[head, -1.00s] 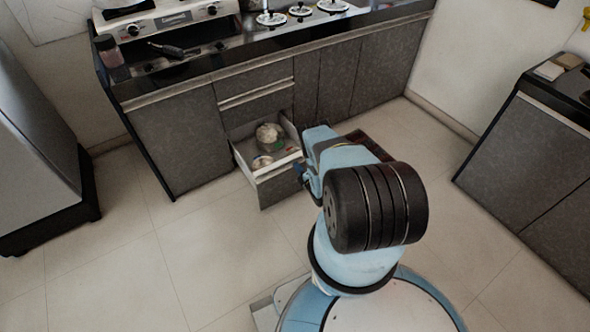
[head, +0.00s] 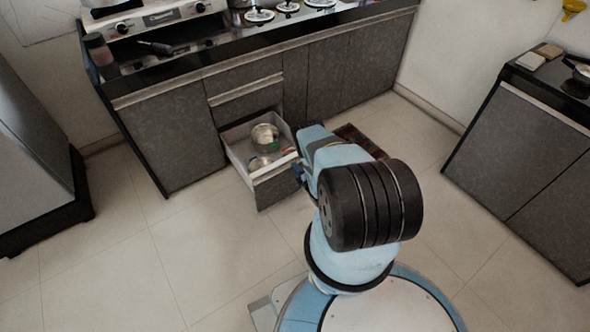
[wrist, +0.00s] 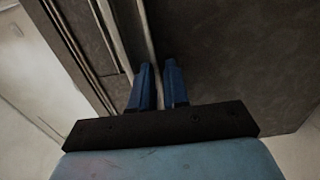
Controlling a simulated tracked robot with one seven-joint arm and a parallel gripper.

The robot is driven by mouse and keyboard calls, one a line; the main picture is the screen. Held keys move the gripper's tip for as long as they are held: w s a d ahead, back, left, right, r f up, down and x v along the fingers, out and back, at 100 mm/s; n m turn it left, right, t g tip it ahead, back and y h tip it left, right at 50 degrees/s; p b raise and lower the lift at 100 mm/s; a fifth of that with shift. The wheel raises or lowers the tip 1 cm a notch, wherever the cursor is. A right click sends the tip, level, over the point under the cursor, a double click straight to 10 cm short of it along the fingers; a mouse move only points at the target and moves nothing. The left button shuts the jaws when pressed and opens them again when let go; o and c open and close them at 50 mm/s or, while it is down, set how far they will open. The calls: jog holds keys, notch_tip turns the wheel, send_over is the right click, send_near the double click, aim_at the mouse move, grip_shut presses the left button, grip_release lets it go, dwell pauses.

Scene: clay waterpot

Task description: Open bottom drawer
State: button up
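The bottom drawer (head: 275,187) of the grey cabinet is pulled well out in the head view. A round metal pot and a smaller item are inside it. My gripper is at the drawer's front right, its fingers mostly hidden behind my own arm in the head view. In the wrist view my gripper (wrist: 158,82) shows two blue fingers with a narrow gap. The pale handle strip (wrist: 138,30) of the drawer front runs down between them, and they appear closed on it. The exact contact is dark and hard to see.
Closed drawers (head: 245,90) sit above the open one, with cabinet doors on both sides. A dark mat (head: 362,142) lies right of the drawer. Another counter (head: 520,150) stands at the right, and a grey appliance (head: 35,150) at the left. The tiled floor (head: 205,245) at front left is clear.

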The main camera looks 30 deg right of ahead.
jog(key=o, duration=0.3)
jog(key=shift+w+a+r, duration=0.1)
jog(key=shift+a, duration=0.1)
jog(key=s, duration=0.4)
jog(key=s+d, duration=0.1)
jog(key=s, duration=0.8)
jog(key=shift+s+d, duration=0.35)
jog(key=shift+d, duration=0.05)
jog(key=shift+w, duration=0.1)
